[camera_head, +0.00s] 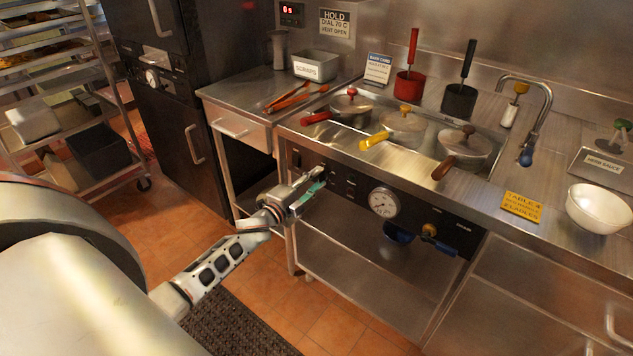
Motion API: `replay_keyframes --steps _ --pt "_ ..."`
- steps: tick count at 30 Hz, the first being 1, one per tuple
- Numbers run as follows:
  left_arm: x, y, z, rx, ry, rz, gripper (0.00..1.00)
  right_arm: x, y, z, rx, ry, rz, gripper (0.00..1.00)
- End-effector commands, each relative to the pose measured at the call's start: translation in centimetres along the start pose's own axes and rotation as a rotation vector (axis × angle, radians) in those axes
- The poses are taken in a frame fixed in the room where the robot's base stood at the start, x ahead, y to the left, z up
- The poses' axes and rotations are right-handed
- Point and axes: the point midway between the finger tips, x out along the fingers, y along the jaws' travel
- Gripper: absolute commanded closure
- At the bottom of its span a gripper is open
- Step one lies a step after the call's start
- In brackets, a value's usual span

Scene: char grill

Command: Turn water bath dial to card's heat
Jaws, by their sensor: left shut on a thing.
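My left gripper (312,186) reaches the left part of the water bath's dark front panel (345,188), with its fingers shut on the dial there. The fingers hide the dial, so its setting cannot be read. A card (335,23) on the back wall reads "HOLD", "DIAL 70 C", "VENT OPEN". A round white gauge (383,202) sits on the panel right of the gripper; its reading is too small to tell. The bath (425,158) holds pots with red, yellow and brown handles.
Red tongs (290,98) and a scraps tin (315,66) are on the left counter. A white bowl (598,208) stands at right. Open floor lies before the bath.

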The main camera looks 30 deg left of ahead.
Motion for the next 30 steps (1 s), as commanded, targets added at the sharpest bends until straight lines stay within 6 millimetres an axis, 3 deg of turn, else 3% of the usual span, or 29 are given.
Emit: replay_keyframes --steps 9,26,27,29,30 --pt "-0.01 0.08 -0.02 0.134 0.001 0.000 0.95 0.28 0.28 -0.05 -0.006 0.004 0.006 0.68" --pt "0.01 -0.01 -0.04 0.164 0.001 0.000 0.95 0.34 0.36 -0.14 -0.008 0.007 0.007 0.68" --pt "0.01 -0.01 -0.05 0.163 0.001 0.000 0.69 0.34 0.36 -0.15 -0.007 0.008 0.007 0.68" --pt "0.01 -0.01 -0.04 0.163 0.001 0.000 0.57 0.34 0.36 -0.16 -0.007 0.008 0.007 0.68" --pt "0.01 -0.01 -0.04 0.163 0.001 0.000 0.57 0.34 0.36 -0.17 -0.007 0.008 0.007 0.68"
